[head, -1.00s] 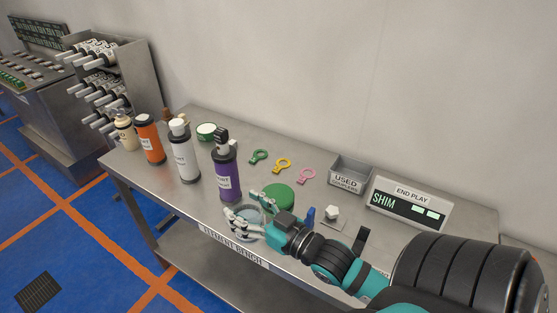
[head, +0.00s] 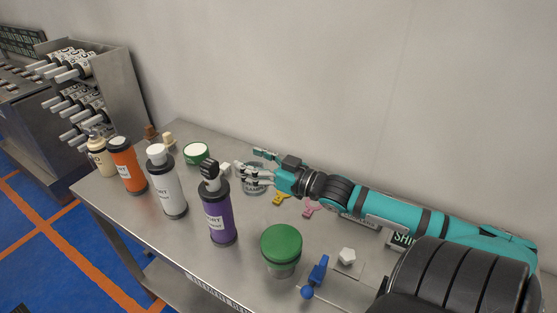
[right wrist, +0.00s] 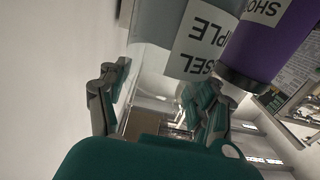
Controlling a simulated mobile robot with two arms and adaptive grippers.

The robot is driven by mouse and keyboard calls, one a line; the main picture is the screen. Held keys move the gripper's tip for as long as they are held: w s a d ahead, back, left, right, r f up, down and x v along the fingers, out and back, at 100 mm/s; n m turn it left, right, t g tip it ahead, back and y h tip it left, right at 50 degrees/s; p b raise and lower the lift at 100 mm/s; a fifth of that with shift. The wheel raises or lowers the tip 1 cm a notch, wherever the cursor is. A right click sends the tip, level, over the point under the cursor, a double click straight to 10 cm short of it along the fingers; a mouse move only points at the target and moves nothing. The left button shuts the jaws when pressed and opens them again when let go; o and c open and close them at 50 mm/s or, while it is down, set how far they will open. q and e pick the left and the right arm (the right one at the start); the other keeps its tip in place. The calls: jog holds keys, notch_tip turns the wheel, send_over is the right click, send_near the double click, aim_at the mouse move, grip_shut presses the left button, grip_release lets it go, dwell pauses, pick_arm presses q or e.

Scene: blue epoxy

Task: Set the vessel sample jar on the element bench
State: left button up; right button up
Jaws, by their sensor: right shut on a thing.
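The vessel sample jar (head: 254,186) is a grey, clear-looking jar over the back part of the element bench (head: 250,278). My right gripper (head: 252,170) is shut around it, with the fingers at its upper part. In the right wrist view the jar (right wrist: 178,30) shows its white label upside down, between the fingers of my right gripper (right wrist: 160,95). I cannot tell whether the jar's base touches the bench. My left gripper is out of view.
A purple bottle (head: 218,215), a white bottle (head: 168,185) and an orange bottle (head: 128,168) stand left. A green-lidded jar (head: 281,243) stands in front, beside a blue object (head: 316,276). Yellow (head: 281,199) and pink (head: 309,208) tags lie under my arm. Bare steel shows front centre.

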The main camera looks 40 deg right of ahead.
aim_at(264, 189)
jog(key=f, duration=0.2)
jog(key=shift+s+a+f+b, duration=0.2)
jog(key=shift+f+b, duration=0.15)
notch_tip(264, 189, down, 4)
jog(key=shift+w+d+f, duration=0.15)
jog(key=shift+f, duration=0.2)
notch_tip(264, 189, down, 3)
jog(key=shift+f, duration=0.4)
jog(key=o, duration=1.4)
jog(key=shift+f, duration=0.1)
jog(key=shift+c, duration=0.2)
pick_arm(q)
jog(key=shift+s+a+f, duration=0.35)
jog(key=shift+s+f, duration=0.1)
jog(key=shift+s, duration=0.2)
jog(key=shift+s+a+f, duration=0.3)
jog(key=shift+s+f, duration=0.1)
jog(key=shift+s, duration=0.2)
